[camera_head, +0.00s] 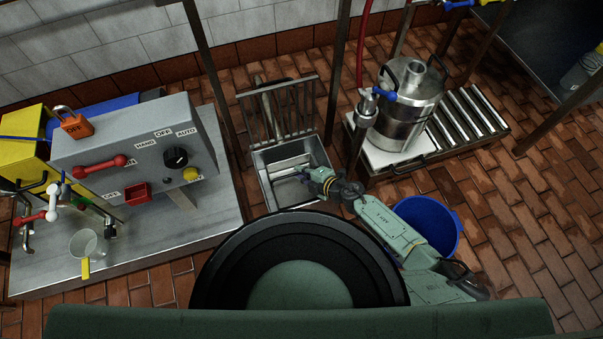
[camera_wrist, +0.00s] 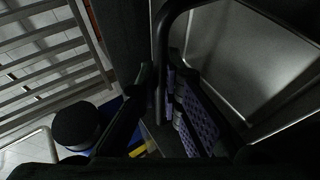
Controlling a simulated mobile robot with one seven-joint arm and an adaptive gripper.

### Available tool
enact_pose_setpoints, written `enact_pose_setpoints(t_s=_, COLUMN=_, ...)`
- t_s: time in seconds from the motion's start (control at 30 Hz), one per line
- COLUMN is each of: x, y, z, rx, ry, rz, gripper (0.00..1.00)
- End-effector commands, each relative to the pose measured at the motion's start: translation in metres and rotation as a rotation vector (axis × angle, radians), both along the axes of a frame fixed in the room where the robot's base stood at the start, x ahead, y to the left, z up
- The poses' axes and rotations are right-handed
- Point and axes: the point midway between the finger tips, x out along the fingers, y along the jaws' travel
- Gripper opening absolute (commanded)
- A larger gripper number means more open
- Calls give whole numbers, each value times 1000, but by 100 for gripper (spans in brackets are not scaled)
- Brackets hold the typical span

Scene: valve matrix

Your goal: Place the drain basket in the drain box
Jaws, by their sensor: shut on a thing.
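The open metal drain box (camera_head: 258,185) sits on the floor at the centre of the head view. My gripper (camera_head: 304,175) is over the box's right part. In the wrist view its fingers, with purple pads on one side, are shut around a dark bent bar, which looks like the handle of the drain basket (camera_wrist: 162,45). A grey metal wall and rim lie right of the fingers; I cannot tell whether they belong to the basket or the box. The basket's body is not clear in the head view, so its seating is uncertain.
A slatted grate (camera_head: 285,110) leans up behind the box. A control panel bench (camera_head: 130,260) stands left. A steel canister (camera_head: 405,110) stands on a roller stand at right, beside a post. A blue bucket (camera_head: 440,225) is behind my arm.

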Motion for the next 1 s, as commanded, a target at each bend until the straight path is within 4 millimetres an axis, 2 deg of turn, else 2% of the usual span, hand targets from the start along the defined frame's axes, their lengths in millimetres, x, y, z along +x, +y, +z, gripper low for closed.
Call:
enact_pose_setpoints(t_s=0.33, x=0, y=0, z=-4, rx=1, ry=-1, rz=0, gripper=0)
enact_pose_setpoints(t_s=0.37, x=0, y=0, z=-4, rx=-1, ry=-1, rz=1, gripper=8)
enact_pose_setpoints(t_s=0.63, x=0, y=0, z=-3, rx=-1, ry=-1, rz=1, gripper=26)
enact_pose_setpoints(t_s=1.0, x=0, y=-1, z=2, rx=-1, ry=-1, rz=1, gripper=27)
